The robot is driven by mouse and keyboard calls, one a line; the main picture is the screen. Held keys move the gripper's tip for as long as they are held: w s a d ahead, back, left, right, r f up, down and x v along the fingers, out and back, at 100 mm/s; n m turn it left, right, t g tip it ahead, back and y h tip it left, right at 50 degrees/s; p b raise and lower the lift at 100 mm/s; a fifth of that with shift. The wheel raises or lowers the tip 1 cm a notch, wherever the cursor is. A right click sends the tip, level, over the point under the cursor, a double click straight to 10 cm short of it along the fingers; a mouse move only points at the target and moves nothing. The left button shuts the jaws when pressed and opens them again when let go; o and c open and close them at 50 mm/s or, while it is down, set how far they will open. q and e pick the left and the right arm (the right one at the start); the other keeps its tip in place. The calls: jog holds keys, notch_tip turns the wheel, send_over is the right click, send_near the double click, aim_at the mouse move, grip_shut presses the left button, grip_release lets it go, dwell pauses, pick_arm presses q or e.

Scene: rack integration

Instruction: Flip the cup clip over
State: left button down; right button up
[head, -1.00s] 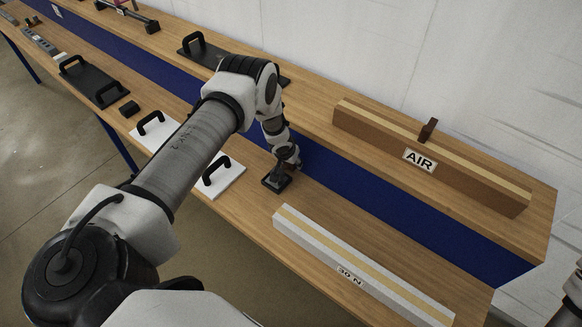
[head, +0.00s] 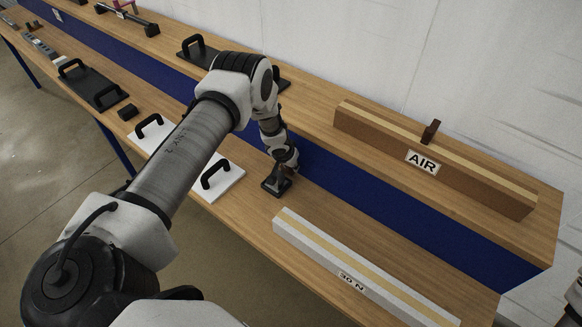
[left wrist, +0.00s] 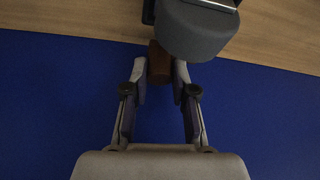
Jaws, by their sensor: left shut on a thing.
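My left gripper (left wrist: 160,75) is shut on a small brown piece (left wrist: 159,63), held between its fingertips in the left wrist view. A dark grey rounded body (left wrist: 195,32) sits beside and above that piece; I take the two to be the cup clip, but cannot tell for sure whether they are joined. In the head view a small black item with a flat plate (head: 275,186) is at the end of my left arm, over the front bench; the fingers themselves are mostly hidden. My right gripper is not in view; only a bit of arm shows at the lower right edge.
A white bar marked 30 N (head: 350,270) lies right of the gripper, and a white plate with black handles (head: 230,184) left of it. A brown AIR bar (head: 470,182) is on the raised shelf. A blue riser (head: 400,205) stands behind. Bench wood between them is bare.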

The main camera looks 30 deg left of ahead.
pick_arm(q)
jog(key=shift+s+f+m+b, duration=0.1)
jog(key=shift+f+m+b, duration=0.2)
jog(key=shift+b, duration=0.1)
jog(key=shift+s+r+m, duration=0.1)
jog(key=shift+s+m, duration=0.05)
jog(key=shift+m, duration=0.15)
jog(key=shift+s+a+r+m+h, duration=0.1)
jog(key=shift+r+m+h, duration=0.1)
jog(key=shift+m+h, duration=0.2)
jog(key=shift+s+a+r+m+h+p, duration=0.15)
jog(key=shift+s+m+h+p, duration=0.15)
jog(key=shift+m+p, duration=0.4)
jog(key=shift+s+a+f+m+g+h+p, duration=0.2)
jog(key=shift+m+h+p, duration=0.1)
jog(key=shift+m, duration=0.55)
jog(key=shift+s+a+f+m+g+h+p, duration=0.1)
jog(key=shift+s+m+g+h+p, duration=0.15)
jog(key=shift+m, duration=0.6)
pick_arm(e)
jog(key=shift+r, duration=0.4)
pick_arm(q)
jog(key=shift+w, duration=0.1)
jog(key=c, duration=0.9)
grip_release()
jog(key=shift+c, duration=0.2)
